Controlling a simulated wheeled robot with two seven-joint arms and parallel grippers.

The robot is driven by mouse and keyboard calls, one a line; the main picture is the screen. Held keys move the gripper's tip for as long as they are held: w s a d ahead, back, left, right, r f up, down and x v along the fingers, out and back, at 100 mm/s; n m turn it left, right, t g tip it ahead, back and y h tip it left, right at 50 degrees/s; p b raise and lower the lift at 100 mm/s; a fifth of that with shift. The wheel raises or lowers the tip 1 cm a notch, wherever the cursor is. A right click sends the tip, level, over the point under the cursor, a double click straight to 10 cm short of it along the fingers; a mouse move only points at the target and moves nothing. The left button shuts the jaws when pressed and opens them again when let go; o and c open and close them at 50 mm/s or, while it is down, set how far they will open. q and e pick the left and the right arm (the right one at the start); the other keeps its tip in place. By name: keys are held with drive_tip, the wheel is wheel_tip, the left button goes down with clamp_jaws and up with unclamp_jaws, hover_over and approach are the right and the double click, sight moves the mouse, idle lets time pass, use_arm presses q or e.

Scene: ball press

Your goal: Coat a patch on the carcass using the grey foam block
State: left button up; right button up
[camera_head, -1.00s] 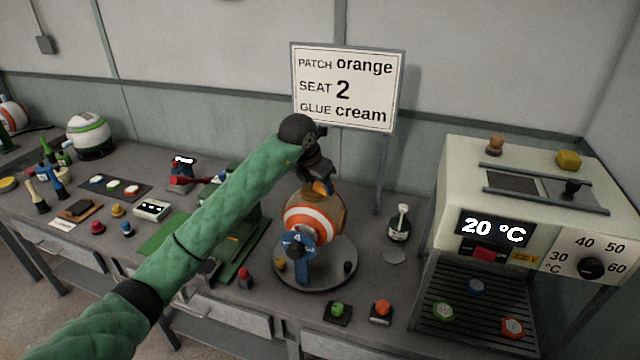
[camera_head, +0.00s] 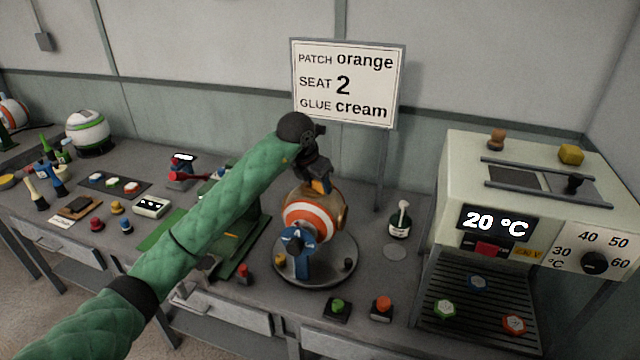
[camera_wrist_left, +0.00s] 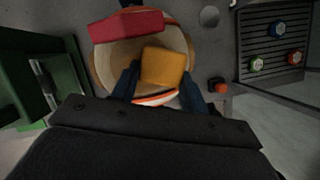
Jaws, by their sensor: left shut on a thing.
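The carcass (camera_head: 304,213) is a ball with orange and white bands and a tan upper part, held in a blue clamp (camera_head: 297,243) on a round grey turntable (camera_head: 326,274). My left gripper (camera_head: 320,186) points down at the top of the carcass. In the left wrist view its dark fingers (camera_wrist_left: 160,88) are shut on a yellow-orange block (camera_wrist_left: 163,67), which lies over the tan face (camera_wrist_left: 116,60). I cannot tell whether the block touches the carcass. I see no plainly grey block. My right gripper is out of view.
A red block-like part (camera_wrist_left: 127,25) is close beyond the carcass. A sign (camera_head: 347,84) reads patch orange, seat 2, glue cream. The cream press (camera_head: 455,180) on the right shows 20 °C, with several patches below. A bottle (camera_head: 400,226) and two buttons (camera_head: 381,306) are near the turntable.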

sight(302, 186)
use_arm(q)
drive_tip(key=shift+w+a+b, duration=0.2)
drive_tip(key=shift+a+b, duration=0.1)
drive_tip(key=shift+a, duration=0.3)
drive_tip(key=shift+w+a+b, duration=0.2)
drive_tip(key=shift+a+b, duration=0.1)
drive_tip(key=shift+a, duration=0.3)
drive_tip(key=shift+w+a+b, duration=0.25)
drive_tip(key=shift+a+b, duration=0.2)
drive_tip(key=shift+a, duration=0.3)
drive_tip(key=shift+w+a+b, duration=0.25)
drive_tip(key=shift+a+b, duration=0.2)
drive_tip(key=shift+a, duration=0.25)
drive_tip(key=shift+f+b, duration=0.15)
drive_tip(key=shift+b, duration=0.3)
drive_tip(key=shift+s+d+b, duration=0.25)
drive_tip(key=shift+d+b, duration=0.05)
drive_tip(key=shift+d, duration=0.3)
drive_tip(key=shift+s+d+b, duration=0.2)
drive_tip(key=shift+d+b, duration=0.05)
drive_tip(key=shift+d, duration=0.4)
drive_tip(key=shift+s+d+b, duration=0.25)
drive_tip(key=shift+d+b, duration=0.05)
drive_tip(key=shift+d, duration=0.3)
drive_tip(key=shift+s+d+b, duration=0.15)
drive_tip(key=shift+d+b, duration=0.1)
drive_tip(key=shift+d, duration=0.35)
drive_tip(key=shift+s+d+b, duration=0.15)
drive_tip(key=shift+d+b, duration=0.05)
drive_tip(key=shift+d, duration=0.35)
